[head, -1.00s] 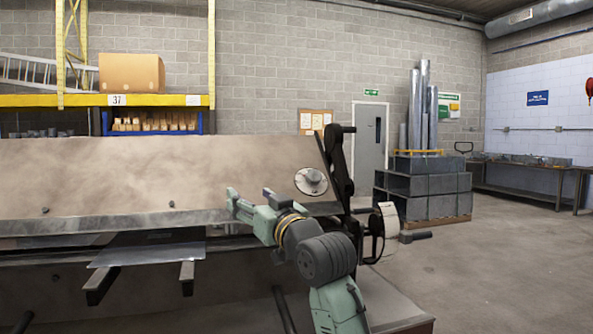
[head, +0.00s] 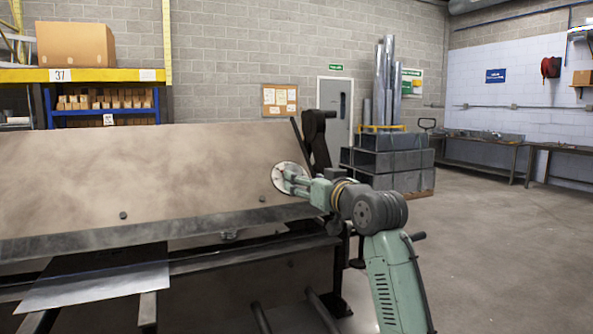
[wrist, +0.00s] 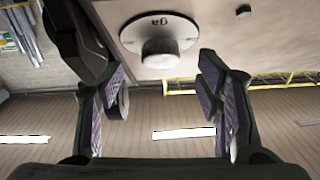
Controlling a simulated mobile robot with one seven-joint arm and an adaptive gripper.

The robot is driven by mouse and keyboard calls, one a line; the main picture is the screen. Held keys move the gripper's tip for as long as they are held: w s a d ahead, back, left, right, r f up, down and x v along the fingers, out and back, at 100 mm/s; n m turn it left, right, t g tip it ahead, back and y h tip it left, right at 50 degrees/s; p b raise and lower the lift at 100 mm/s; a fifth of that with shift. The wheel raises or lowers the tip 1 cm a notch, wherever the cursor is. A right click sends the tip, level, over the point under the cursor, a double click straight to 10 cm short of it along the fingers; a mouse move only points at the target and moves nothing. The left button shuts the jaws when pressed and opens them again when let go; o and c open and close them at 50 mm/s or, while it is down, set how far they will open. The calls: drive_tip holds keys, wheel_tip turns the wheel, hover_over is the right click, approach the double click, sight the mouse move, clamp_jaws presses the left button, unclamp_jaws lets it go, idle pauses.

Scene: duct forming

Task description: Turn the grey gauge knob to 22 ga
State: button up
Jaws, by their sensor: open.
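The gauge dial is a round pale plate (head: 279,173) on the right end of the machine's broad tan panel, partly hidden behind my gripper in the head view. In the wrist view the dial plate (wrist: 184,27) shows upside-down "ga" lettering. The grey gauge knob (wrist: 160,50) stands out from its middle. My gripper (head: 293,181) is open in front of the dial. In the wrist view my gripper (wrist: 160,75) has one finger to each side of the knob's line, with the knob just beyond the fingertips, apart from them. The knob's setting cannot be read.
The tan panel (head: 130,180) of the machine spreads to the left of the dial. A black arm (head: 318,140) rises just right of the dial. A metal sheet (head: 95,280) lies low at the left. Open floor (head: 500,260) lies to the right.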

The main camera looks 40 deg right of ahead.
drive_tip(key=w, duration=0.2)
drive_tip(key=w+d+p, duration=0.1)
drive_tip(key=w, duration=0.2)
drive_tip(key=shift+w+p, duration=0.1)
drive_tip(key=shift+p, duration=0.2)
drive_tip(key=shift+c, duration=0.5)
drive_tip(key=c, duration=1.1)
drive_tip(key=shift+o, duration=0.2)
